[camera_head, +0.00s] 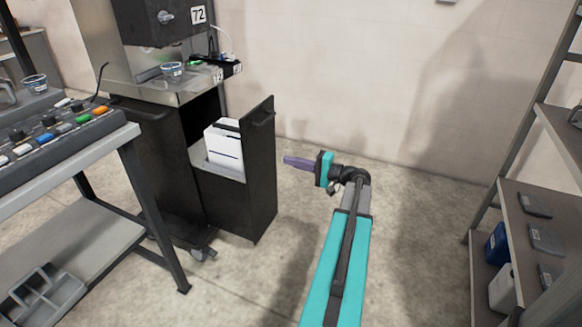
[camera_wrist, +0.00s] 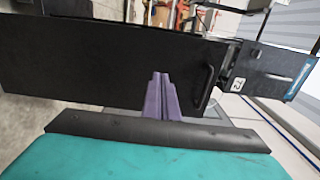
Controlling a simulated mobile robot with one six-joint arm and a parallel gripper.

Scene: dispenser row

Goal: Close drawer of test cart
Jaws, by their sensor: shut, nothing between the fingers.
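The test cart (camera_head: 150,150) is a black cabinet on casters with a metal top. Its tall black drawer (camera_head: 262,170) is pulled out to the right, with white boxes (camera_head: 225,148) inside. The drawer front has a handle near its top. My gripper (camera_head: 288,160) has purple fingers, shut and empty, pointing left at the drawer front from a short gap to its right. In the wrist view my fingers (camera_wrist: 161,78) appear in front of the black drawer front (camera_wrist: 90,65), with the handle (camera_wrist: 206,85) to their right. I cannot tell contact there.
A workbench (camera_head: 60,175) with a control panel (camera_head: 60,130) and a grey tray (camera_head: 40,297) on its lower shelf stands at left. A shelf rack (camera_head: 525,220) with containers stands at right. The floor between cart and rack is clear apart from my arm.

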